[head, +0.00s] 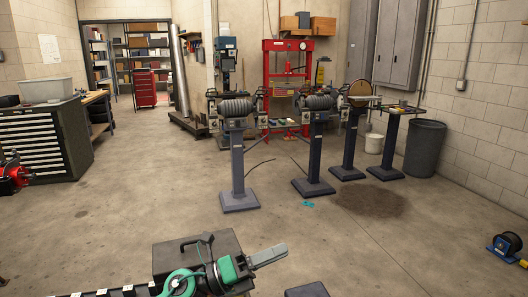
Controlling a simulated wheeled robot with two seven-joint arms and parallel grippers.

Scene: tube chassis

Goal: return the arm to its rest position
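My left arm shows at the bottom of the head view, with green and black joints. My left gripper (272,255) points right and slightly up, over bare floor. Its grey fingers look like one block from this angle, so I cannot tell whether they are open or shut. I see no object in it. My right gripper is out of view.
Several pedestal stands, including a near grinder stand (239,165), stand at mid-distance. A drawer cabinet (44,140) is at the left, and a blue and black reel (508,246) lies at the lower right. The concrete floor (400,240) between is mostly clear.

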